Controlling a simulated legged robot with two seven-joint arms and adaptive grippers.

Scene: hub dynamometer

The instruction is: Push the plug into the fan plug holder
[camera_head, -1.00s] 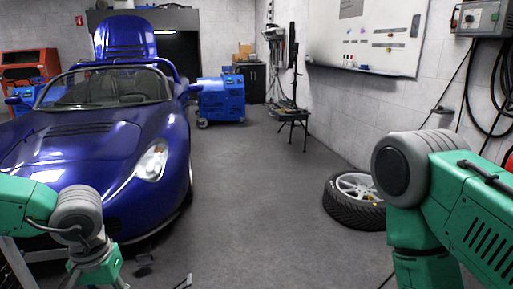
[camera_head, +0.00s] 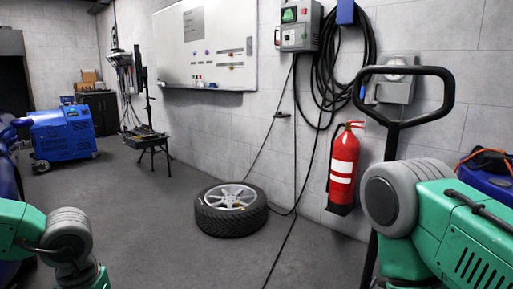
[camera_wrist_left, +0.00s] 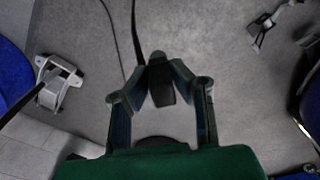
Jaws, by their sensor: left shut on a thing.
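My left gripper (camera_wrist_left: 162,76) shows in the left wrist view, its two fingers closed on a dark plug (camera_wrist_left: 160,86). A black cable runs up from the plug. In the head view only my left arm shows, at the bottom left; the gripper end is out of frame. My right arm is at the right edge and its gripper is not in view. I cannot tell which, if either, is the fan plug holder.
A tyre (camera_head: 231,221) lies on the floor by the wall. A red fire extinguisher (camera_head: 343,170) and coiled black cables (camera_head: 322,90) hang on the wall. A dark upright handle (camera_head: 393,120) stands at right.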

